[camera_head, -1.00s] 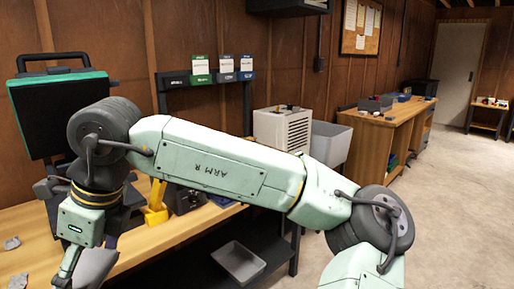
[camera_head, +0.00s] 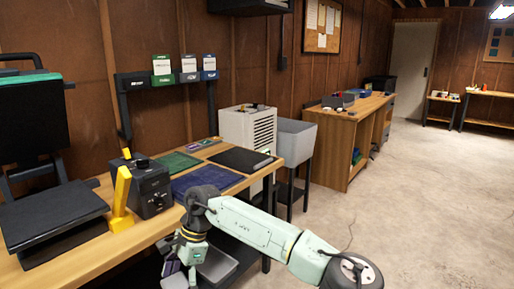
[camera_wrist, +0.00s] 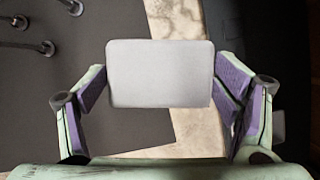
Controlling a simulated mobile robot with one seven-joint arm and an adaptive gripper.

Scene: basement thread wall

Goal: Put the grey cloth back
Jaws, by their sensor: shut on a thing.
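My gripper (camera_head: 180,270) hangs low in front of the workbench (camera_head: 75,262), pointing down. Its purple-lined fingers are shut on a light grey piece, which I take for the grey cloth (camera_wrist: 160,73). In the wrist view it looks like a flat, round-cornered rectangle between the two fingers of my gripper (camera_wrist: 160,95). In the head view only a small part of the grey cloth (camera_head: 175,282) shows below the fingers, near the lower picture edge.
On the bench are a black press (camera_head: 50,215), a yellow-handled black box (camera_head: 147,186), a blue mat (camera_head: 207,178), a green mat (camera_head: 177,162) and a black mat (camera_head: 241,159). A grey tray (camera_head: 218,266) lies on the lower shelf. The floor (camera_head: 420,200) at right is clear.

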